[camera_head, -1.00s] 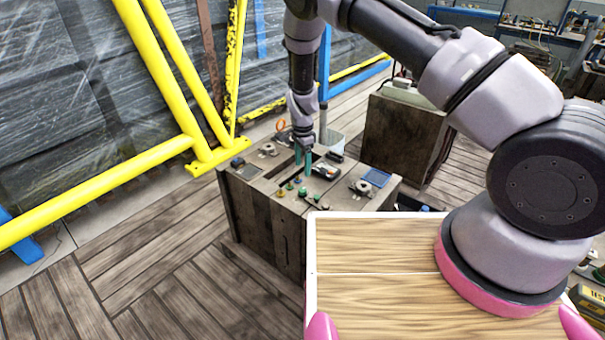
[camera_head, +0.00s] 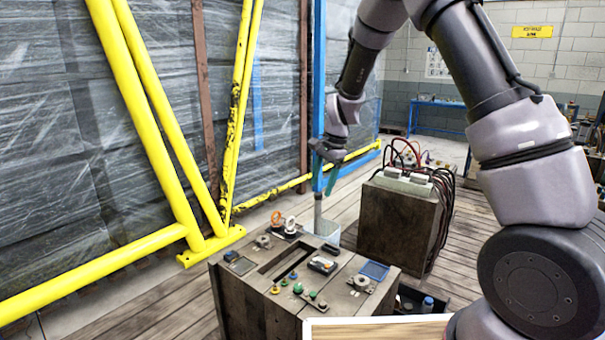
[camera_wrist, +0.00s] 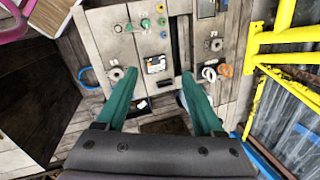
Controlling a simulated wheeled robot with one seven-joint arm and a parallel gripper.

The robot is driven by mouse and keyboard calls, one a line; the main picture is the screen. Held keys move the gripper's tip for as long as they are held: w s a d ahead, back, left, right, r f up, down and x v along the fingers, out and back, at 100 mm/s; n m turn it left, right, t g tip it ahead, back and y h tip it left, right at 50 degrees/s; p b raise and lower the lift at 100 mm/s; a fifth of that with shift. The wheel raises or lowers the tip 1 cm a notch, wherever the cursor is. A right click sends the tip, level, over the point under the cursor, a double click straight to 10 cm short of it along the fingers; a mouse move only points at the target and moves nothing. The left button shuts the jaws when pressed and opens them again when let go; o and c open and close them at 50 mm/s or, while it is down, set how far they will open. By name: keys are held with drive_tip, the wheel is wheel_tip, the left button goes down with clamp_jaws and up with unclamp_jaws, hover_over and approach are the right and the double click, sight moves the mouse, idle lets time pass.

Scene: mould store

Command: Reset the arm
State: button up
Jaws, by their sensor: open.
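My gripper (camera_head: 326,172) is raised in the air above and behind the wooden crate bench (camera_head: 240,298) in the head view. In the wrist view its two green fingers (camera_wrist: 163,98) are spread wide apart with nothing between them. Beyond the fingers, the wrist view looks down on the bench top (camera_wrist: 110,50) and its fittings. My arm runs from the right of the head view, up out of the top edge and back down to the gripper.
The bench holds a multimeter-like device (camera_head: 322,265), a blue tray (camera_head: 374,270), several coloured knobs and a dark slot. A second crate (camera_head: 392,228) with cables stands behind it. Yellow rack bars (camera_head: 160,130) and a blue post (camera_head: 318,90) stand left of the arm. Wooden floor lies between.

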drive_tip(key=s+d+r+n+t, duration=0.1)
drive_tip(key=s+d+r, duration=0.3)
drive_tip(key=r, duration=0.3)
drive_tip(key=s+d+r+n+t+y, duration=0.1)
drive_tip(key=s+d+r, duration=0.3)
drive_tip(key=r, duration=0.3)
drive_tip(key=s+d+r+n+t, duration=0.1)
drive_tip(key=s+d+r, duration=0.3)
drive_tip(key=r, duration=0.3)
drive_tip(key=s+d+r+n+t, duration=0.1)
drive_tip(key=s+d+r, duration=0.1)
drive_tip(key=s, duration=0.6)
drive_tip(key=s+d+r+n+t+h, duration=0.1)
drive_tip(key=s+d+r+n, duration=0.1)
drive_tip(key=s+d, duration=0.3)
drive_tip(key=s, duration=0.3)
drive_tip(key=shift+s+r+t, duration=0.2)
drive_tip(key=shift+r+t, duration=0.2)
